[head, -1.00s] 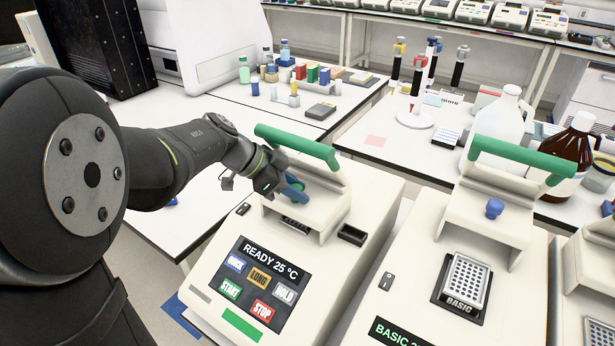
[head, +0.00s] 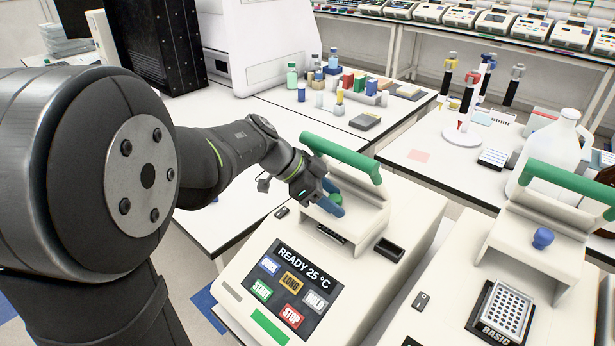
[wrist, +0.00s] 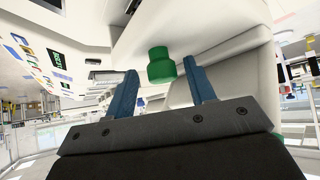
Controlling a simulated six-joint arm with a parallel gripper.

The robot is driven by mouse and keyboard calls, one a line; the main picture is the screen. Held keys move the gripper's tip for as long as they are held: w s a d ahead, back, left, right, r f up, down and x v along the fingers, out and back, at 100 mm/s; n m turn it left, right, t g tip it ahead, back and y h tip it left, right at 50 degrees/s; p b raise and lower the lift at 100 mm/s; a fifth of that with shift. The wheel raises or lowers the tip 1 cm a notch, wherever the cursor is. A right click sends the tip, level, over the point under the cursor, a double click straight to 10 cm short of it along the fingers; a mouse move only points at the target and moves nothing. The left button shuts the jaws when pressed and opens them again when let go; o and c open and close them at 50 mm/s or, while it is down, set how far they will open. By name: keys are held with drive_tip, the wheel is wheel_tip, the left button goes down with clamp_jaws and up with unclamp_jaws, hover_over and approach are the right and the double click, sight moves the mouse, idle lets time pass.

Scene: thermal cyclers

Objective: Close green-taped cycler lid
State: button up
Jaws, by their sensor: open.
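The green-taped cycler (head: 238,296) is the left one in the head view, with green tape (head: 270,327) below its READY 25 °C panel. Its lid (head: 362,217) has a green bar (head: 345,160) and a green knob (head: 336,200). Only a dark strip shows at the lid's front; I cannot tell whether it is fully down. My gripper (head: 331,198) is at the knob, its blue fingers open. In the wrist view the green knob (wrist: 160,66) stands between the spread fingertips, with gaps on both sides. My wrist hides part of the lid's left side.
A second cycler (head: 415,278) stands close on the right, its lid raised, with a blue knob (head: 543,238) and an exposed well block (head: 504,310). Benches behind hold bottles, pipettes and a white jug (head: 550,150).

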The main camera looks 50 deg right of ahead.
drive_tip(key=v, duration=1.6)
drive_tip(key=shift+r, duration=0.2)
drive_tip(key=shift+w+a, duration=0.15)
drive_tip(key=x, duration=1.7)
drive_tip(key=shift+f, duration=0.2)
drive_tip(key=shift+w+a+r+n, duration=0.1)
drive_tip(key=shift+a+r+n, duration=0.05)
drive_tip(key=shift+a+n, duration=0.2)
drive_tip(key=a+f+n+t+y, duration=0.1)
drive_tip(key=a+f+n+t, duration=0.1)
drive_tip(key=a+n, duration=0.5)
drive_tip(key=a+f+n+t+y, duration=0.1)
drive_tip(key=a+f+n+t, duration=0.2)
drive_tip(key=a, duration=1.5)
drive_tip(key=a+f+n+t+y, duration=0.2)
drive_tip(key=a+n+t, duration=0.4)
drive_tip(key=a+n, duration=0.5)
drive_tip(key=shift+w+a+f, duration=0.3)
drive_tip(key=shift+a, duration=0.65)
